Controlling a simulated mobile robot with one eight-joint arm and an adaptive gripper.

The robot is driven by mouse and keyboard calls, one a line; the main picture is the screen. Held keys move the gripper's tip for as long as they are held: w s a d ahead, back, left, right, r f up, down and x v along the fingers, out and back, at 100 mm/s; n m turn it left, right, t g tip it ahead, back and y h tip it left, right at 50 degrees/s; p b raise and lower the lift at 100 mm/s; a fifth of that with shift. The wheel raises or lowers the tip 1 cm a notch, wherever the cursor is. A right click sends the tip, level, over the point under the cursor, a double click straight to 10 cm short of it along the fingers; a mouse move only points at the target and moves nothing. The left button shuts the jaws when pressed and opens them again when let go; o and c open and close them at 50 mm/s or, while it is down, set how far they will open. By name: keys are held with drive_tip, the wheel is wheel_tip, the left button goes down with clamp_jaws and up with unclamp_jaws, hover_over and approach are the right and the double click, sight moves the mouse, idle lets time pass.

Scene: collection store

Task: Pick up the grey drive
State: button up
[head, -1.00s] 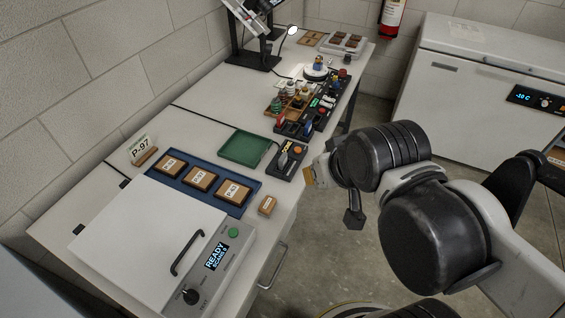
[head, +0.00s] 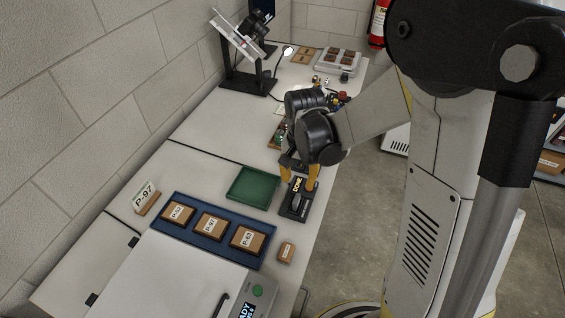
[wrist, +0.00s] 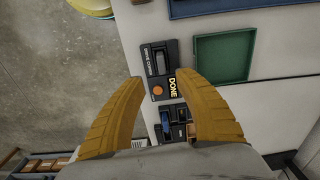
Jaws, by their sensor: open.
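The grey drive (wrist: 160,62) sits in the slot of a black drive copier (wrist: 148,82) whose small display reads DONE beside an orange button. In the head view the drive (head: 296,201) shows in the copier (head: 290,212) near the bench's front edge, partly behind my gripper. My gripper (head: 299,177) is open, pointing down above the copier. In the wrist view its yellow fingers (wrist: 158,80) are spread wide with nothing between them, and the drive lies just beyond the fingertips.
A green tray (head: 252,186) lies left of the copier. A blue tray (head: 184,229) holds labelled boxes, with a small loose box (head: 286,252) beside it. A dark rack with a blue item (wrist: 166,122) adjoins the copier.

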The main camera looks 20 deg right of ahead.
sight(297, 198)
drive_tip(key=f, duration=0.2)
drive_tip(key=f+b, duration=0.1)
drive_tip(key=f, duration=0.1)
drive_tip(key=f+b, duration=0.1)
drive_tip(key=f, duration=0.2)
drive_tip(key=shift+w, duration=0.3)
drive_tip(key=f+b, duration=0.1)
drive_tip(key=f, duration=0.1)
drive_tip(key=f+b, duration=0.1)
drive_tip(key=f, duration=0.2)
drive_tip(key=shift+w+d+b, duration=0.15)
drive_tip(key=shift+w+b, duration=0.05)
drive_tip(key=shift+b, duration=0.2)
drive_tip(key=shift+r, duration=0.1)
clamp_jaws()
